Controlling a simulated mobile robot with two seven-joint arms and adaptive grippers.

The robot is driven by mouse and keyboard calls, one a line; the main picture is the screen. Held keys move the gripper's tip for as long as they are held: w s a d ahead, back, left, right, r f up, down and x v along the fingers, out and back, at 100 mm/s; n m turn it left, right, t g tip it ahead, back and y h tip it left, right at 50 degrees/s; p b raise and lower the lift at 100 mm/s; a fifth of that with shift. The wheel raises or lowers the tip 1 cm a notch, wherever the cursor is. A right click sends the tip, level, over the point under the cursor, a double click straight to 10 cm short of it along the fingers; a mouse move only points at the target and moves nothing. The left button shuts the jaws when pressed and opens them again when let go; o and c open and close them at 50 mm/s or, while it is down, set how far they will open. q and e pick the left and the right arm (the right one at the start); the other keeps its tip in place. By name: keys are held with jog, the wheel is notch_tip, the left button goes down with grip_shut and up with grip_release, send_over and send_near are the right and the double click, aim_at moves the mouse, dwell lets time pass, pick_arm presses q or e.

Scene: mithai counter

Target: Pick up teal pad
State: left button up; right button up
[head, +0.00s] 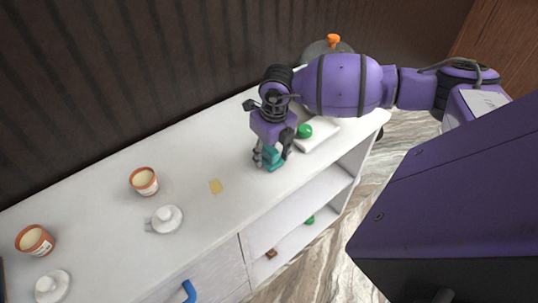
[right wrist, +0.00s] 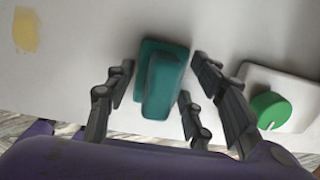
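The teal pad (right wrist: 163,82) is a small block with a raised grip on a wider base. It stands on the white counter top (head: 205,165). In the head view the teal pad (head: 271,164) is partly hidden by my right gripper (head: 270,157), which points down over it. In the right wrist view my right gripper (right wrist: 162,72) is open, with fingers on both sides of the pad. Gaps show between the fingers and the pad. My left gripper is not in view.
A white board with a green round item (head: 304,130) lies just right of the gripper. A yellow patch (head: 215,186), a white lidded item (head: 167,218) and orange-brown cups (head: 144,181) are to the left. A lidded pot (head: 327,46) stands behind. Open shelves are below the counter's front edge.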

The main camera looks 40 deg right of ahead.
jog(key=c, duration=0.6)
jog(key=shift+c, duration=0.2)
jog(key=shift+r, duration=0.45)
notch_tip(320, 180, up, 2)
jog(key=shift+r, duration=0.15)
jog(key=s+a+r+b, duration=0.1)
jog(key=s+a+r, duration=0.8)
jog(key=s+r, duration=0.1)
jog(key=shift+s, duration=0.4)
